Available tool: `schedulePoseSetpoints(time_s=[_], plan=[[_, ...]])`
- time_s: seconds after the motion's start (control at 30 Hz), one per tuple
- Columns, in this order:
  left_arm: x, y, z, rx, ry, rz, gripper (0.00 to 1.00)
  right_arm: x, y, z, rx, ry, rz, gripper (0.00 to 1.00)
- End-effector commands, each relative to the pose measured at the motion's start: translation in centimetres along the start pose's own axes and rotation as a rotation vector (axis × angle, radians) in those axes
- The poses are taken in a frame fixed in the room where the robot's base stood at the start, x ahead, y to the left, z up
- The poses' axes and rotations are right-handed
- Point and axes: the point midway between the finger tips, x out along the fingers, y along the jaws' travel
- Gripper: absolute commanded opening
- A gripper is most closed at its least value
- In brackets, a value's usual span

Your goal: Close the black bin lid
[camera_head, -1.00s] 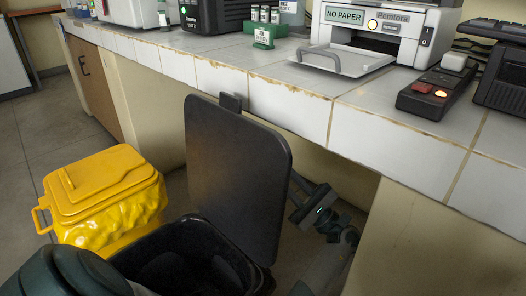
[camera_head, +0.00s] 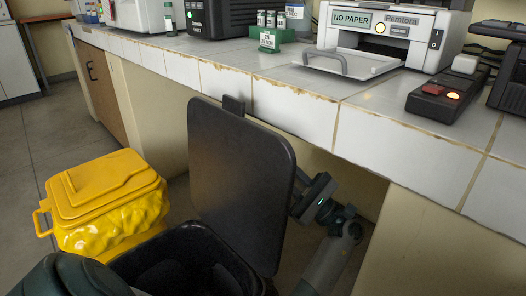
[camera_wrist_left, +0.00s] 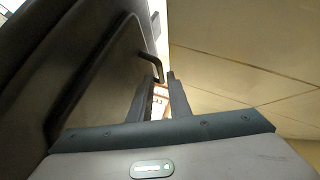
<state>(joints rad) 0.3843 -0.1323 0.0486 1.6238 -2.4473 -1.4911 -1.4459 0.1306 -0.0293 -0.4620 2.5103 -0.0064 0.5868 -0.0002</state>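The black bin (camera_head: 125,262) stands at the bottom middle of the head view, its mouth open. Its black lid (camera_head: 240,180) stands raised, near upright and close to the counter front, with a small tab at its top edge. My left gripper (camera_wrist_left: 162,82) is behind the lid; its body shows past the lid's right edge in the head view, and the fingers are hidden there. In the left wrist view the lid (camera_wrist_left: 95,70) fills the left side and the fingers have a narrow gap with nothing held. Contact with the lid is unclear. My right gripper is not in view.
A yellow bin (camera_head: 105,190) with its lid down stands left of the black bin. The tiled counter (camera_head: 290,108) overhangs behind the lid. It carries a printer (camera_head: 390,30), a green tube rack (camera_head: 270,38) and a black control box (camera_head: 445,92). The floor at far left is clear.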

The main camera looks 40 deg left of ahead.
Motion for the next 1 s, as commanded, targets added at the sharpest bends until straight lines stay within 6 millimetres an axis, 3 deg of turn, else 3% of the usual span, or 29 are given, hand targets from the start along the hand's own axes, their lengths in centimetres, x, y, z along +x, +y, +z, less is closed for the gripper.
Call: schedulePoseSetpoints(time_s=[0.2,0.4,0.7,0.8,1.0], plan=[[2.8,0.1,-0.1,-0.001,-0.002,0.002,0.17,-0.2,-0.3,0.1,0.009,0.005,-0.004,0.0],[4.3,0.1,0.0,-0.001,-0.001,0.001,0.17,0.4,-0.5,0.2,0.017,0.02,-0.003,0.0],[4.5,0.0,0.0,0.0,0.0,0.001,0.17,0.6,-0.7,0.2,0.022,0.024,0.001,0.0],[4.5,0.0,0.0,0.0,0.0,0.001,0.0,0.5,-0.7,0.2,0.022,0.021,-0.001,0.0],[4.5,0.1,0.0,0.0,0.0,0.001,0.0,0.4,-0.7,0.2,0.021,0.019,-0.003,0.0]])
